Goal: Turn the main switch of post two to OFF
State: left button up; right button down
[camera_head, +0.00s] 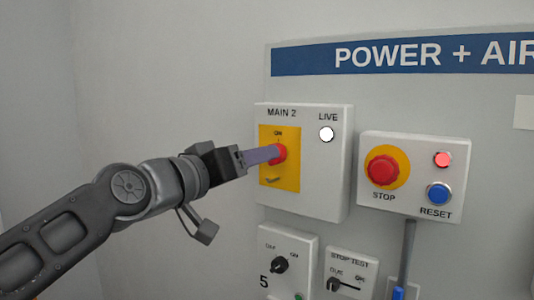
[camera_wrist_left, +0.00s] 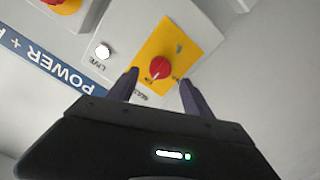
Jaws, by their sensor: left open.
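The main switch (camera_head: 281,153) is a red rotary knob on a yellow plate (camera_head: 292,179) on the box (camera_head: 322,190) marked MAIN 2. "ON" is printed above the knob. A white lamp (camera_head: 326,134) marked LIVE is on the same box. My left gripper (camera_head: 273,155) is at the knob, and its finger hides part of it in the head view. In the left wrist view the knob (camera_wrist_left: 160,68) shows between and just beyond the tips of my open left gripper (camera_wrist_left: 160,82). I cannot tell whether the fingers touch it. My right gripper is not in view.
To the right is a box with a red STOP button (camera_head: 382,170), a red lamp (camera_head: 443,159) and a blue RESET button (camera_head: 438,194). Below are a black dial (camera_head: 279,265) and a STOP TEST switch (camera_head: 334,284). Bare wall lies to the left.

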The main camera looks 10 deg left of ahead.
pick_arm(q)
jog(key=p+x, duration=0.1)
jog(key=x, duration=0.4)
jog(key=shift+w, duration=0.1)
grip_shut()
dwell(0.5)
